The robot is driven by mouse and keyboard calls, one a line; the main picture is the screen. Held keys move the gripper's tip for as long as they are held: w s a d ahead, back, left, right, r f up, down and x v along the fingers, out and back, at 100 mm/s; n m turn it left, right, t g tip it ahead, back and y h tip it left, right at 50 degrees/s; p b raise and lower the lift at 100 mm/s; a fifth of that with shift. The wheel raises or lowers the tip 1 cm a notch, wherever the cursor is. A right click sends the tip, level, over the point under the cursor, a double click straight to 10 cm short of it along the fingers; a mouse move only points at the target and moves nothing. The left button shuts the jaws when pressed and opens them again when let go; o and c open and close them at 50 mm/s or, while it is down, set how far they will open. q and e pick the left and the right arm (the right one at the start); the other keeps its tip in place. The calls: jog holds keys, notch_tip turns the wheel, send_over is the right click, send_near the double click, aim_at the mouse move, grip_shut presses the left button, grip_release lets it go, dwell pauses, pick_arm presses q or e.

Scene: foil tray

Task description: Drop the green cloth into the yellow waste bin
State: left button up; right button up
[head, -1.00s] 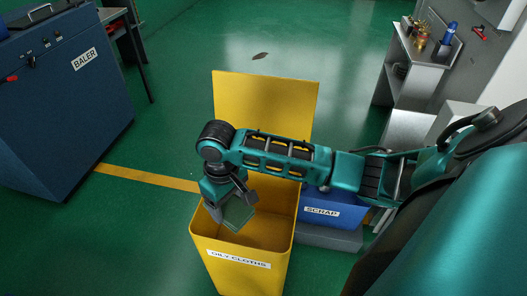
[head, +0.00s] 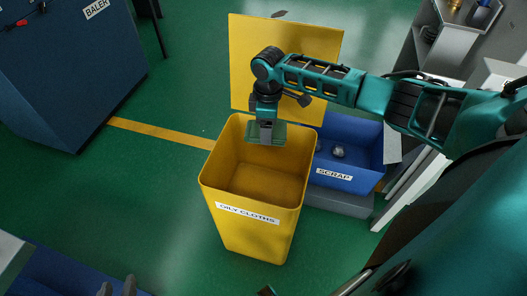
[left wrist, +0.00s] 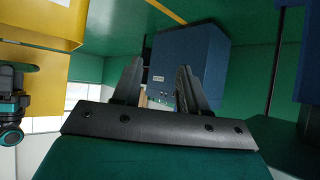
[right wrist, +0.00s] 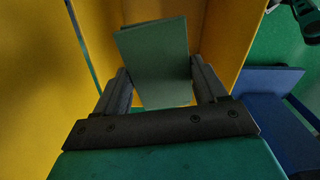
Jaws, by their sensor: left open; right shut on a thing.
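The yellow waste bin (head: 250,238), labelled OILY CLOTHS, stands upright on the floor with its yellow lid (head: 247,65) raised at the back. My right gripper (head: 267,128) points down over the rear of the bin's opening. It is shut on the folded green cloth (head: 278,138). In the right wrist view the cloth (right wrist: 157,60) sits between the fingers, with yellow walls (right wrist: 225,40) around it. How deep it hangs is unclear. My left gripper (head: 117,288) is at the bottom left, open and empty; its spread fingers show in the left wrist view (left wrist: 158,80).
A blue SCRAP bin (head: 352,178) holding small grey pieces stands right beside the yellow bin. A blue baler (head: 70,70) is at the left. A grey bench (head: 460,45) is at the top right.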

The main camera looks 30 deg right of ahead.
jog(key=shift+f+b, duration=1.4)
jog(key=shift+f, duration=0.1)
jog(key=o, duration=1.1)
jog(key=shift+c, duration=0.2)
pick_arm(q)
jog(key=shift+w+d+f+h, duration=0.15)
jog(key=shift+w+d, duration=0.2)
jog(key=shift+d, duration=0.1)
jog(key=shift+w+d+f+h, duration=0.1)
jog(key=shift+w+d+h, duration=0.05)
jog(key=shift+w+d, duration=0.25)
pick_arm(e)
jog(key=shift+o, duration=0.2)
pick_arm(q)
jog(key=shift+s, duration=0.1)
jog(key=p, duration=0.1)
jog(key=a+r+p, duration=0.1)
jog(key=p, duration=0.1)
jog(key=shift+s+a+r, duration=0.1)
jog(key=shift+s+r, duration=0.05)
jog(key=shift+s, duration=0.1)
pick_arm(e)
notch_tip(320, 180, up, 13)
jog(key=shift+f, duration=0.1)
